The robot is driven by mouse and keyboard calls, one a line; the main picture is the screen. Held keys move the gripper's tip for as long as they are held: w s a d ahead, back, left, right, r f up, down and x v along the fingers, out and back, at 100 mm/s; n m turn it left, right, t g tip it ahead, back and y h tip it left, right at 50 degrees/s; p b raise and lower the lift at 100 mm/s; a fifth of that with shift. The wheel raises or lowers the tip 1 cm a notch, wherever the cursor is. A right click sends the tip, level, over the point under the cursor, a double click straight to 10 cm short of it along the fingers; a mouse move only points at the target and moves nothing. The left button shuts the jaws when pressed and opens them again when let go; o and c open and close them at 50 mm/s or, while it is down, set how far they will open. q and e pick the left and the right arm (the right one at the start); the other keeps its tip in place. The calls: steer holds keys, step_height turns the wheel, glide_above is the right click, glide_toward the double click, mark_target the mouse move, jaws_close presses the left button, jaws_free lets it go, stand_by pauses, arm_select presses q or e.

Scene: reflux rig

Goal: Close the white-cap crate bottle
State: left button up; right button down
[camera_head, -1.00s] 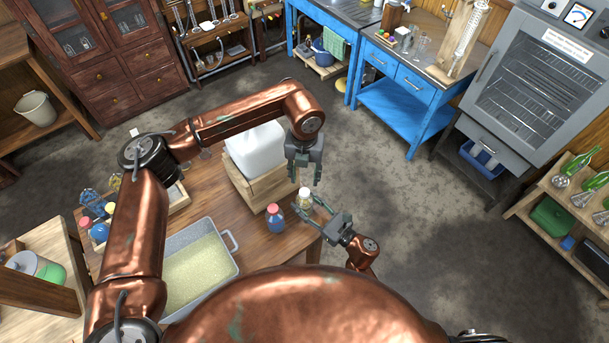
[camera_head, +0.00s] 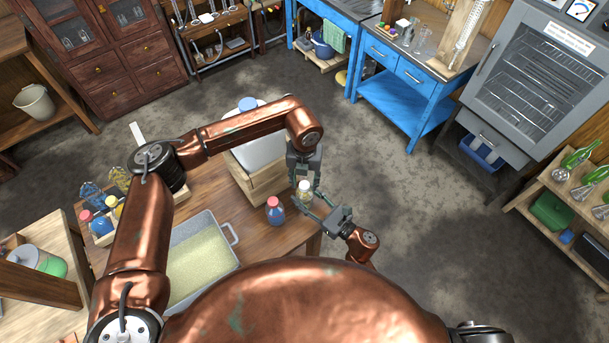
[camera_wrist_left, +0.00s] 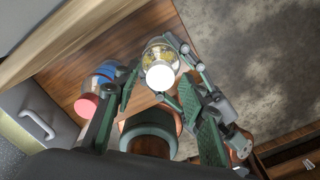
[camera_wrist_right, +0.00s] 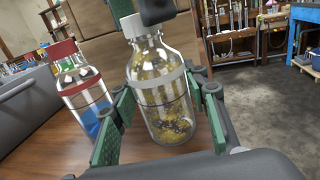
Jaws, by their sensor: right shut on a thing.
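The white-cap bottle (camera_head: 304,190), clear with yellow bits inside, stands upright near the table's right corner. Its white cap (camera_wrist_left: 160,76) shows at the top in the left wrist view; I cannot tell how tightly it sits. My right gripper (camera_head: 318,206) is shut on the bottle's body, a finger on each side (camera_wrist_right: 160,108). My left gripper (camera_head: 306,186) points down just above the bottle, fingers apart, holding nothing.
A red-cap bottle with blue liquid (camera_head: 275,211) stands close to the left of the white-cap bottle. A wooden crate (camera_head: 262,183) with a white container is behind. A grey sand tray (camera_head: 232,232) and a small crate of bottles (camera_head: 104,240) are farther left. Floor is open at right.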

arm_select(q)
steer(key=shift+f, duration=0.25)
steer(key=shift+c, duration=0.2)
jaws_close()
steer(key=m, duration=1.1)
steer(key=shift+m, duration=0.3)
steer(key=shift+o, duration=0.7)
jaws_free()
